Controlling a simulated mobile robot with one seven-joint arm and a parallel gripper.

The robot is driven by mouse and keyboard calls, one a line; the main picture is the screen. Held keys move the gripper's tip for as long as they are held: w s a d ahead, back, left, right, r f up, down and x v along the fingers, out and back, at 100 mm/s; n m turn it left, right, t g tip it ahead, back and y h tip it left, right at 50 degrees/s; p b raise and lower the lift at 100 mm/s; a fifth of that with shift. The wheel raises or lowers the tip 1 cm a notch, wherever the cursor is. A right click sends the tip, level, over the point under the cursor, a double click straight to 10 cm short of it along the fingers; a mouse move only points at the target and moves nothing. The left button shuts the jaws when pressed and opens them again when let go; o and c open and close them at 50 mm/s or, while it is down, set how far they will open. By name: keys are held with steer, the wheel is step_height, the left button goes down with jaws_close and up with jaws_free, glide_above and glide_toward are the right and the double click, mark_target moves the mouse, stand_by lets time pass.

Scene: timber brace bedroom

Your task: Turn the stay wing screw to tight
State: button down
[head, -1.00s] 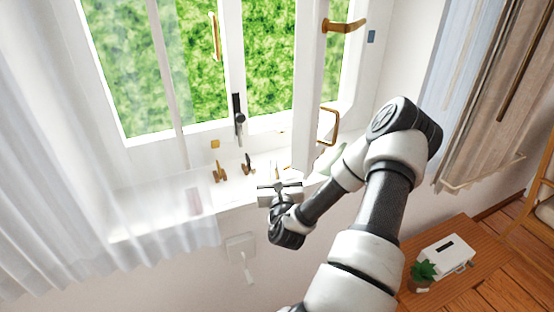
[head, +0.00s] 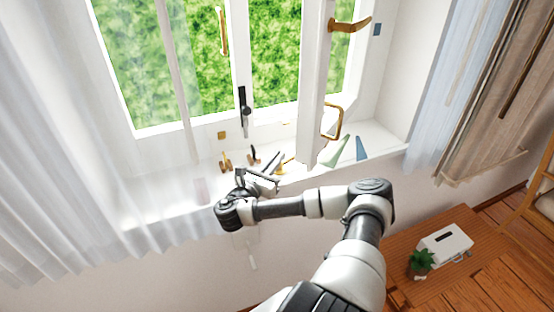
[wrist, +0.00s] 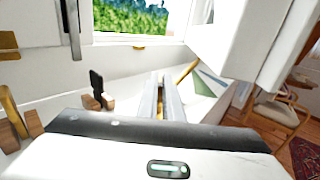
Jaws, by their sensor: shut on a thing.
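My gripper (head: 275,163) is low over the window sill, its fingers pointing toward the window. In the wrist view the two grey fingers (wrist: 160,80) run nearly parallel with a narrow gap. A small brass piece, apparently the stay wing screw (wrist: 160,104), shows between them, and the fingers are shut on it. Most of it is hidden by the fingers, so its angle cannot be told. A brass bar, apparently the stay (wrist: 187,70), slants up to the right just beyond the fingertips. Brass also shows beside the fingers in the head view.
A sheer curtain (head: 60,150) hangs at left.

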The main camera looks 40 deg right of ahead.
steer(key=shift+r, duration=0.15)
stand_by(0.4)
steer(key=c, duration=1.9)
jaws_free()
step_height(320, 180, up, 10)
steer(key=shift+f, duration=0.1)
